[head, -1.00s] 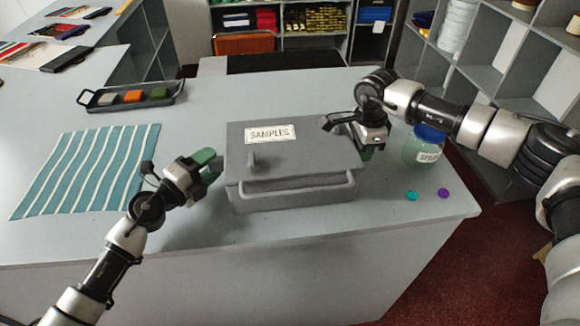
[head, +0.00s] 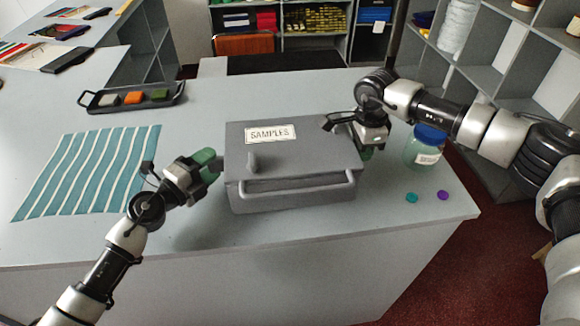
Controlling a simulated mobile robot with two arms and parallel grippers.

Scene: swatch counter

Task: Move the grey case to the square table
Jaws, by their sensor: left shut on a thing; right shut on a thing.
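The grey case (head: 300,155) has a white label reading "SAMPLES" and a handle on its front. It is on or just above the counter (head: 130,235) near its front edge; I cannot tell if it touches. My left gripper (head: 212,163) is shut on the left side of the case. My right gripper (head: 358,148) is shut on the right side of the case, its fingertips partly hidden behind the wrist and the case. I cannot make out a square table in this view.
A jar with a blue lid (head: 427,145) stands right of the case, close to my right arm. A teal button (head: 411,198) and a purple button (head: 443,195) lie near the right corner. A striped cloth (head: 88,170) and a black tray (head: 135,104) lie to the left.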

